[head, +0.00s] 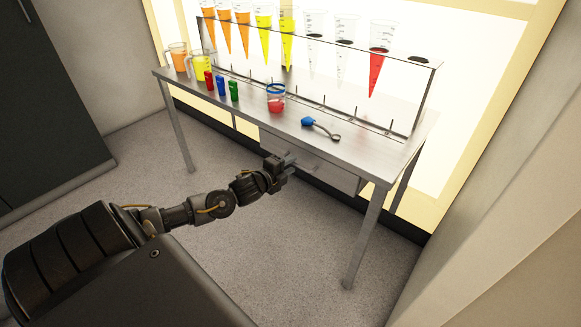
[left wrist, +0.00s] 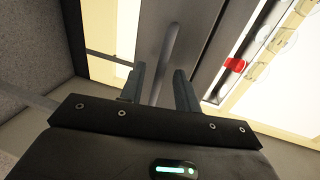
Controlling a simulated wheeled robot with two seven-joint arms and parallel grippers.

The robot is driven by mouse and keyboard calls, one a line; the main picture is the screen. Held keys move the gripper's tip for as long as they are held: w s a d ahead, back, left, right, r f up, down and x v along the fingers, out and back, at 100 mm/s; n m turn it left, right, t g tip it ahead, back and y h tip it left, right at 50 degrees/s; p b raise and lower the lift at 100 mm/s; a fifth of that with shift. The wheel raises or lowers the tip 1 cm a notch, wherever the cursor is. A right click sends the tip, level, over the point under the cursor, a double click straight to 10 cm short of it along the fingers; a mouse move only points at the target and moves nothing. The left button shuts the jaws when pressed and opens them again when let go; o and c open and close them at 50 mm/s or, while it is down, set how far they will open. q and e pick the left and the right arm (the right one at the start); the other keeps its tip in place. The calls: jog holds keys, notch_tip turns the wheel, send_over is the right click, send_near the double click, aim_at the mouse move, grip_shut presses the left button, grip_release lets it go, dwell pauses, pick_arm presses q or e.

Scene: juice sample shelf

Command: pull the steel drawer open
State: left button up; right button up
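The steel drawer (head: 328,173) hangs under the front of the metal table and looks closed or nearly so. My left gripper (head: 289,159) is at the drawer's front, toward its left part. In the left wrist view the drawer's grey front (left wrist: 150,30) carries a long bar handle (left wrist: 169,52). The two fingers of my left gripper (left wrist: 160,82) are apart, one on each side of the handle's line. No finger clearly presses on the bar. In the head view my gripper hides the handle. My right gripper is not in view.
On the table (head: 345,160) stand orange (head: 178,56) and yellow (head: 201,66) jugs, small coloured containers (head: 221,86), a cup with red content (head: 276,98) and a blue-ended strainer-like tool (head: 320,128). A rack holds several cones behind. A table leg (head: 367,238) is at right; floor in front is clear.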

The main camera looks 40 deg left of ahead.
pick_arm(q)
jog(key=shift+w+f, duration=0.1)
jog(key=shift+w, duration=0.35)
grip_shut()
